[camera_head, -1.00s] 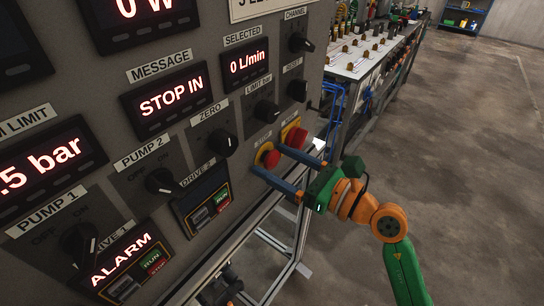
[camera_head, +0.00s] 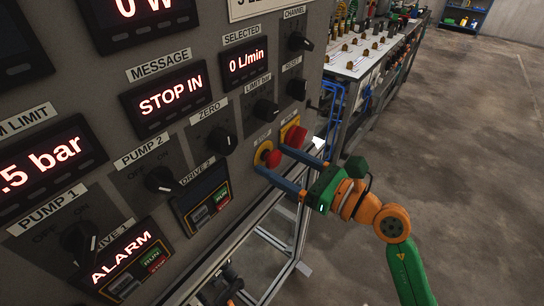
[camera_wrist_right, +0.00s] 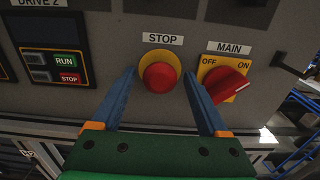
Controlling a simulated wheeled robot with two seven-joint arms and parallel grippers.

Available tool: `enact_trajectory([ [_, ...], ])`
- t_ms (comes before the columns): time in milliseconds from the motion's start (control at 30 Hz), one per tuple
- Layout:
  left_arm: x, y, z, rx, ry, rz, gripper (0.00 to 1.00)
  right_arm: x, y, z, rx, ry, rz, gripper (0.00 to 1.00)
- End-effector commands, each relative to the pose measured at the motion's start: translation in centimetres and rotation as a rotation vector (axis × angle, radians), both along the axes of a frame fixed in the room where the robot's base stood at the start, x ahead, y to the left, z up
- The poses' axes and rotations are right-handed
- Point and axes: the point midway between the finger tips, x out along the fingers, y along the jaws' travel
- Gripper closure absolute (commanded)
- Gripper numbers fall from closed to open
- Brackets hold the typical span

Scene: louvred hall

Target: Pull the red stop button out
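The red stop button (camera_wrist_right: 160,76) sits on a yellow round plate under the STOP label in the right wrist view. It also shows in the head view (camera_head: 273,159). My right gripper (camera_head: 268,158) is open, with its blue fingers pointing at the panel on either side of the button. In the right wrist view the fingers (camera_wrist_right: 161,91) stand apart from the button, with gaps on both sides. A display (camera_head: 171,100) reads STOP IN. My left gripper is not clearly in view.
The red MAIN switch (camera_wrist_right: 229,85) on its yellow plate is just right of the right finger. Several black knobs, such as the ZERO knob (camera_head: 222,142), stick out nearby. A workbench (camera_head: 364,57) stands behind. The floor at right is clear.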

Motion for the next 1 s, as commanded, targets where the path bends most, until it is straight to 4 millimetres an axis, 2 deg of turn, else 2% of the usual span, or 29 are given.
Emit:
enact_trajectory([
  [300, 0.0, 0.0, 0.0, 0.0, 0.001, 0.0, 0.22, -0.1, -0.1, 0.0, 0.0, 0.0, 0.0, 0.14],
  [700, 0.0, 0.1, -1.8, 0.001, 0.001, -0.001, 0.22, -3.7, -5.1, -0.4, -0.001, 0.0, -0.002, 0.14],
  [1000, 0.0, 0.0, -1.8, 0.001, 0.001, -0.001, 0.22, -4.1, -5.7, 0.0, 0.0, 0.0, 0.001, 0.14],
])
